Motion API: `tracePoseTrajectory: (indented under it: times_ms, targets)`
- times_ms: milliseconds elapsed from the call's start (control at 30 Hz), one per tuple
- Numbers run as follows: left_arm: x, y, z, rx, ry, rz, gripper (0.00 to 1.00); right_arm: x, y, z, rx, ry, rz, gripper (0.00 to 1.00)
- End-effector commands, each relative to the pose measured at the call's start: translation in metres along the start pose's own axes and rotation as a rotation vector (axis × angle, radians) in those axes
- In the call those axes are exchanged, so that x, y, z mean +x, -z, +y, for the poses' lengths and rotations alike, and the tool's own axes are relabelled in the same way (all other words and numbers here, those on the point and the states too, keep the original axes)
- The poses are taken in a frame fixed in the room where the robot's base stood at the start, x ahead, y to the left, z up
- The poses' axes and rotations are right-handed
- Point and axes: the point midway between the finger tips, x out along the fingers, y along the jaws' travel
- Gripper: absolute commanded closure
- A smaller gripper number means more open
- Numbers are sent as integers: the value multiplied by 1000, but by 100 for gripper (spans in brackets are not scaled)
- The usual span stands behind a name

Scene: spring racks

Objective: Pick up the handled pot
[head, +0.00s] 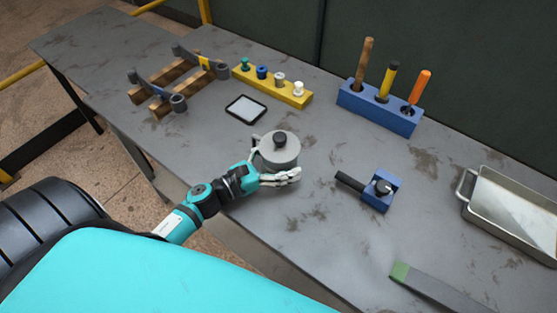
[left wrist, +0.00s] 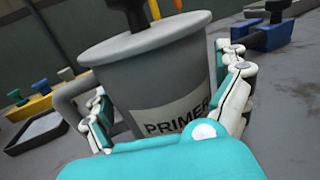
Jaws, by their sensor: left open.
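The handled pot (head: 279,150) is a grey lidded pot with a black knob and a label reading PRIMER. It stands upright on the grey table near its front edge. In the left wrist view the pot (left wrist: 150,75) fills the middle, with its curved handle at the left. My left gripper (head: 283,177) is at the near side of the pot, low down. In the left wrist view its open fingers (left wrist: 165,110) lie on either side of the pot; whether they touch it I cannot tell. My right gripper is in neither view.
A small black-framed tablet (head: 246,109) lies behind the pot. A yellow block with several knobs (head: 272,86) and a blue tool holder (head: 379,108) stand farther back. A blue clamp block (head: 381,192) is to the right, and a metal tray (head: 513,244) at far right.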

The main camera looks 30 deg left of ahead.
Motion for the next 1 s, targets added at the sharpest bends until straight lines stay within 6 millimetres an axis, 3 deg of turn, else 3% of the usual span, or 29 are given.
tracePoseTrajectory:
  times_ms: [67, 567, 1000]
  targets:
    - [0, 0, 0, 0, 0, 0, 1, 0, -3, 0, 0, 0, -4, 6]
    - [0, 0, 0, -1, 0, -1, 67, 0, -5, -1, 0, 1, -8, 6]
    - [0, -3, 0, 0, 1, -3, 67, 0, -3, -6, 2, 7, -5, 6]
